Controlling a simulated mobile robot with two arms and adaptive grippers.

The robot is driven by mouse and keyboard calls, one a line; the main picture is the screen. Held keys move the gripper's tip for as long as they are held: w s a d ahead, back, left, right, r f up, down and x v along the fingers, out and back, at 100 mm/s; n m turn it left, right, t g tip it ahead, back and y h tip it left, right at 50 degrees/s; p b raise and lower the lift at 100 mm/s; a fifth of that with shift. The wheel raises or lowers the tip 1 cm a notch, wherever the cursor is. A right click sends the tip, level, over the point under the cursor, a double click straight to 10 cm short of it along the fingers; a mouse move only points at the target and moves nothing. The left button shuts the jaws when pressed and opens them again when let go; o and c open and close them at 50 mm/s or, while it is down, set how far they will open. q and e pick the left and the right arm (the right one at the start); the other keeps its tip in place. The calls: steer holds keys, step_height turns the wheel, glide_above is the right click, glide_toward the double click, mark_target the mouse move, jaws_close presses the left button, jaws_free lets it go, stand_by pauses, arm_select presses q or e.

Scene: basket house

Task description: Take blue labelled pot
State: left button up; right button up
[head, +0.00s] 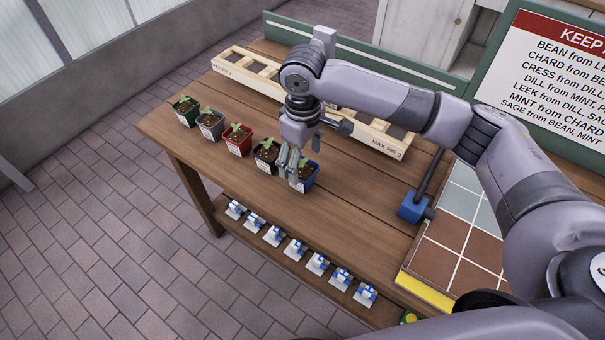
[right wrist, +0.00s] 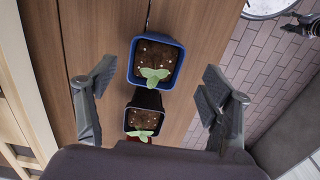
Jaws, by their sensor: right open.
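The blue pot (head: 311,180) stands upright on the wooden table at the right end of a row of seedling pots, with dark soil and a small green seedling. In the head view my right gripper (head: 290,168) is over its left side and hides part of it. In the right wrist view the blue pot (right wrist: 157,62) lies between the open fingers of the right gripper (right wrist: 156,82), with a gap on each side. I cannot tell the finger height from the rim. I cannot read the pot's label.
The black pot (head: 264,155) stands close left of the blue one; red (head: 238,141), grey (head: 211,124) and green (head: 186,111) pots follow. A wooden tray (head: 388,147) lies behind. A blue block with a rod (head: 413,208) stands to the right. Bare table lies in front.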

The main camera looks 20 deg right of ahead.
mark_target(303, 168)
steer(key=f, duration=0.5)
steer(key=shift+w+d, duration=0.1)
steer(key=shift+w, duration=0.2)
steer(key=shift+c, duration=0.3)
steer(key=c, duration=1.4)
